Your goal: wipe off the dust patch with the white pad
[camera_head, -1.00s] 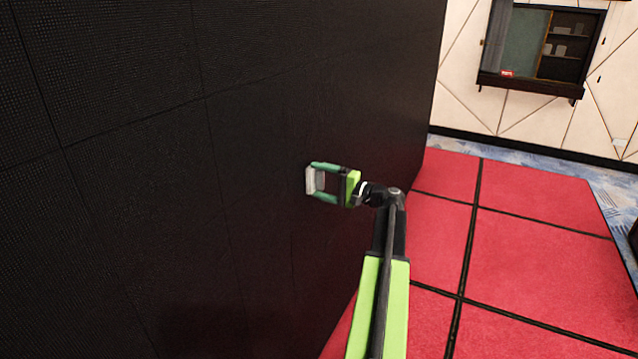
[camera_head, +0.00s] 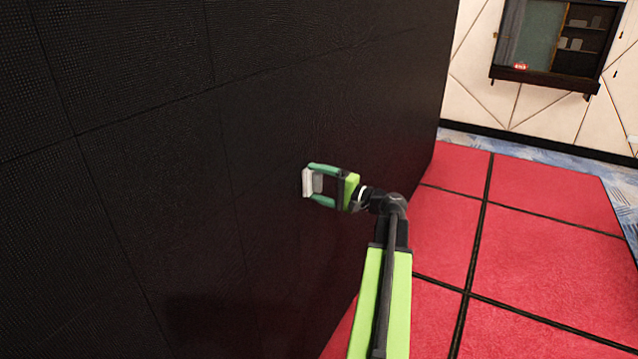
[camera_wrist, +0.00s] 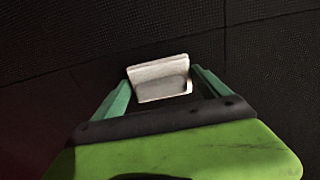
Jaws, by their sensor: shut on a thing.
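My gripper (camera_head: 322,186) has green fingers shut on the white pad (camera_head: 308,183), which is held at the fingertips facing the black video wall (camera_head: 150,170). In the wrist view, the white pad (camera_wrist: 160,79) sits between the two fingers of my gripper (camera_wrist: 158,95), with the dark wall panels (camera_wrist: 80,40) close behind it. I cannot tell whether the pad touches the wall. I cannot make out a dust patch in either view.
A red tiled floor (camera_head: 540,255) lies to the right of the wall, with free room on it. At the back is a light panelled wall (camera_head: 470,85) with a dark-framed cabinet or window (camera_head: 545,45).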

